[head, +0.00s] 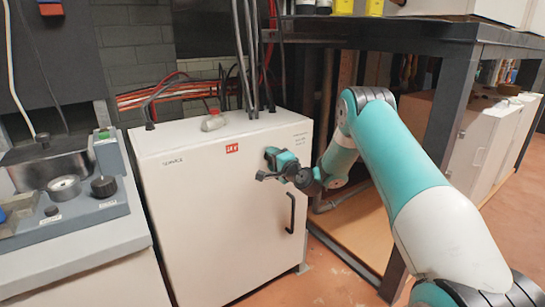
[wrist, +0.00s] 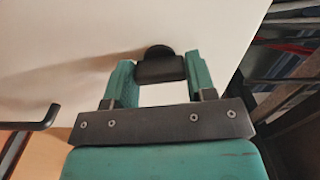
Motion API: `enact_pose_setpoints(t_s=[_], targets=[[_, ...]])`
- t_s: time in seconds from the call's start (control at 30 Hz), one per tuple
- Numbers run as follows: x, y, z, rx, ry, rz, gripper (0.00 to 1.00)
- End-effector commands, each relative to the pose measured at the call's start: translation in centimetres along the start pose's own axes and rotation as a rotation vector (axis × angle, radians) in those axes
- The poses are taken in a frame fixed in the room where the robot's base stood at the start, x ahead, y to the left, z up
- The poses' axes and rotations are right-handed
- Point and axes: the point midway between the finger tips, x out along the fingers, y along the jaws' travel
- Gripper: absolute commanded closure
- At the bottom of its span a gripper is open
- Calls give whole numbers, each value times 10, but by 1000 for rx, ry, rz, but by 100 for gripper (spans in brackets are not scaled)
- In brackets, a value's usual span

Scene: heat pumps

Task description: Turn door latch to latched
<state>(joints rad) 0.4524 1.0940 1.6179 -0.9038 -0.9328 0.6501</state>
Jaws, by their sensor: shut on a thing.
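A white cabinet (head: 215,220) stands in the middle of the head view, its front door closed as far as I can see. The door latch (wrist: 159,65) is a small black knob on the white door surface, in the upper middle of the wrist view. My gripper (wrist: 159,75) has its two teal fingers on either side of the latch's black grip and is shut on it. In the head view my gripper (head: 271,165) is against the upper right of the door and hides the latch. The black door handle (head: 291,213) is below it, and also shows at left in the wrist view (wrist: 38,122).
A grey bench (head: 80,232) with dials stands at left. A dark metal table (head: 450,32) stands behind my arm at right.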

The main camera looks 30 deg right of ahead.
Motion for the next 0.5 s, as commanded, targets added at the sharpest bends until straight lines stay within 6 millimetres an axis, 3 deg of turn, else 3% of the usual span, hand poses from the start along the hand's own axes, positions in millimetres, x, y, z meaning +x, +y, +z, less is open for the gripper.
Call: enact_pose_setpoints(t_s=[0.5], targets=[[0,0,-1,140,3,-1,73]])
